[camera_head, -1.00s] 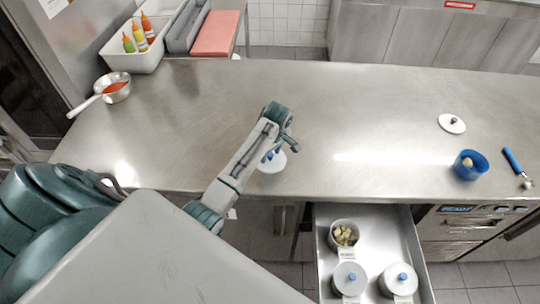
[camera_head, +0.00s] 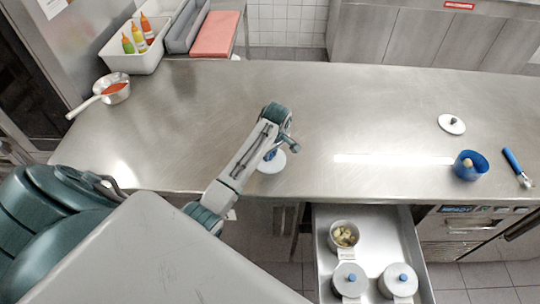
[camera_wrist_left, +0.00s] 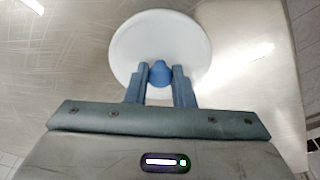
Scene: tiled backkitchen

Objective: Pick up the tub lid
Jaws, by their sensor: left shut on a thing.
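The tub lid (camera_wrist_left: 160,35) is a round white disc with a blue knob (camera_wrist_left: 160,72). In the head view the lid (camera_head: 274,165) shows partly from behind my left arm, over the steel counter near its front edge. My left gripper (camera_wrist_left: 160,76) has its two blue fingers on either side of the knob and is shut on it. In the head view my arm hides the fingers and most of the knob. I cannot tell whether the lid touches the counter. My right gripper is not in view.
An open drawer (camera_head: 417,262) below the counter holds an uncovered tub (camera_head: 343,236) of pale pieces and two tubs with blue-knobbed lids. The counter's middle is clear.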

